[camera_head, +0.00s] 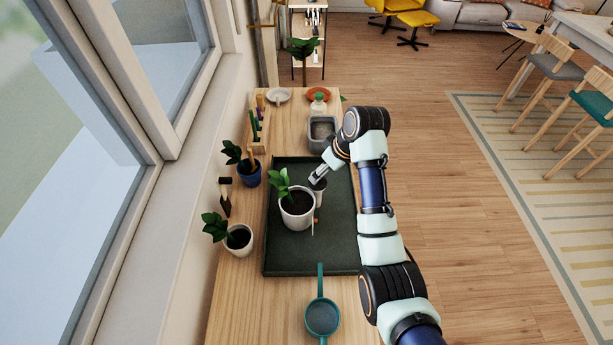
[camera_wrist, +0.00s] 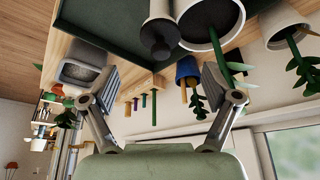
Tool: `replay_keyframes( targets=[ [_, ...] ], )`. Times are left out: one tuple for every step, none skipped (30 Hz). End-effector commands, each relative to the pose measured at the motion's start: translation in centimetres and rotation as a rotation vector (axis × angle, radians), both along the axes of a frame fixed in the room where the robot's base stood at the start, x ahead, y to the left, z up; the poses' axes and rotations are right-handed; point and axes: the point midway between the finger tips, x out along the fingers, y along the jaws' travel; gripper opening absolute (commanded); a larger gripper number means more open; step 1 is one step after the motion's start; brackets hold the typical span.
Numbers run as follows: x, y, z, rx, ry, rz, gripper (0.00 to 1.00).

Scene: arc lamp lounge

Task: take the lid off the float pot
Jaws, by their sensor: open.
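A slim white pot with a dark lid, which I take to be the float pot (camera_head: 319,198), stands on the dark green tray (camera_head: 340,250). It is right beside a larger white planter (camera_head: 297,221) with a leafy plant. In the wrist view the lid (camera_wrist: 160,36) is dark grey with a rounded knob facing my gripper, and it sits on the white body (camera_wrist: 158,9).
A blue pot (camera_head: 250,177) and a white pot (camera_head: 239,240) with plants stand left of the tray, near the window. A grey square container (camera_head: 322,131) is behind. The tray's front part is mostly clear.

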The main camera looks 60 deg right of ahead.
Motion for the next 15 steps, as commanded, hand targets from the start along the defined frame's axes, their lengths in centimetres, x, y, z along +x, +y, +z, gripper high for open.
replay_keyframes(
  targets=[
    [0.3,0.0,-0.9,0.002,0.001,0.001,0.87],
    [0.4,0.0,-1.3,0.002,0.001,0.001,0.87],
    [0.6,-0.1,-1.6,0.001,0.001,0.0,0.87],
    [0.6,-0.1,-1.7,0.0,0.0,0.0,0.87],
    [0.7,-0.1,-1.8,0.0,0.0,0.0,0.87],
    [0.7,-0.1,-1.8,0.0,0.0,0.0,0.87],
    [0.7,-0.1,-2.1,0.0,0.0,0.0,0.87],
    [0.7,-0.1,-2.5,0.001,0.001,0.0,0.87],
    [0.8,-0.1,-3.2,0.001,0.002,0.0,0.87],
    [1.0,-0.1,-3.8,0.001,0.001,0.0,0.87],
    [1.1,-0.1,-4.5,0.001,0.002,0.0,0.87],
    [1.2,-0.2,-5.2,0.002,0.001,0.001,0.87],
    [1.4,-0.2,-5.6,0.001,0.001,0.0,0.87],
    [1.6,-0.2,-6.0,0.001,0.001,0.0,0.87],
    [1.8,-0.3,-6.4,0.001,0.0,0.001,0.87]
  ],
)
